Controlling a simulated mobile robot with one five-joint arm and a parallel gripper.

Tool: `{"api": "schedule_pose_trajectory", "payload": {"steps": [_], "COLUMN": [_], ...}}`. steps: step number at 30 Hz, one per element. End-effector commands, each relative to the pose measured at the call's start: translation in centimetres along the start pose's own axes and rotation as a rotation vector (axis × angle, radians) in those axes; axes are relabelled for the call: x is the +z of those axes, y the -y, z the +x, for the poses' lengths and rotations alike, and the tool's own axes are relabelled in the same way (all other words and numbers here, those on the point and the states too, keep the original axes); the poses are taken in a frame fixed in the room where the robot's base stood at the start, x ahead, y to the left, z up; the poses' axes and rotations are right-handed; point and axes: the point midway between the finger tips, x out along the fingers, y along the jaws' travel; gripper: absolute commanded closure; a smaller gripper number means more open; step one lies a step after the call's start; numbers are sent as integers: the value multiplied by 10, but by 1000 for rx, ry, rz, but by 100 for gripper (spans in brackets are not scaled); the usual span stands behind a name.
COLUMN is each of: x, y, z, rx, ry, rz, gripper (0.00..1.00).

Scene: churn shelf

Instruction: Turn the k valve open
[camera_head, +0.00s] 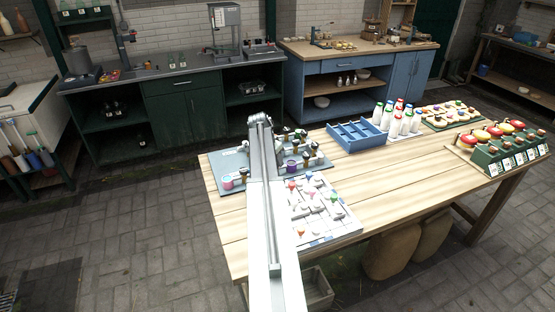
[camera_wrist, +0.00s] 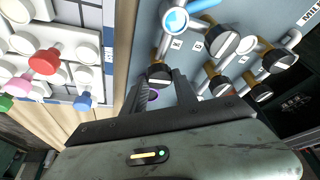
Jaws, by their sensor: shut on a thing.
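In the wrist view, my gripper (camera_wrist: 163,90) has its two dark fingers on either side of a black valve knob (camera_wrist: 160,73) with a pale stripe. The fingers are shut on this knob, which sits on a brass-coloured stem below a round blue-and-white dial (camera_wrist: 175,20). Small white labels (camera_wrist: 177,44) lie near it, too small to read surely. Other black knobs (camera_wrist: 222,40) stand close by on the grey panel (camera_wrist: 205,12). In the head view, my arm hides the gripper and part of the panel (camera_head: 232,161) on the wooden table.
Another striped knob (camera_wrist: 278,60) stands to the right. A white board (camera_wrist: 65,15) with red, pink, blue and green pegs lies left of the panel. A blue tray (camera_head: 358,137), white bottles (camera_head: 395,124) and a green rack (camera_head: 500,155) stand farther right. The table's front middle (camera_head: 400,205) is clear.

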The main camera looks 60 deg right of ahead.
Motion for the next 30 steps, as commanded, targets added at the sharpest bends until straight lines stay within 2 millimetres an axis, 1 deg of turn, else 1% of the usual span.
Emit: {"api": "schedule_pose_trajectory", "payload": {"steps": [1,8,30], "x": [4,4,-1], "y": [-3,-4,-8], "z": [0,0,1], "rx": [-2,-61,-333], "ry": [9,10,9], "rz": [-16,-155,-802], "gripper": [100,100,100]}}
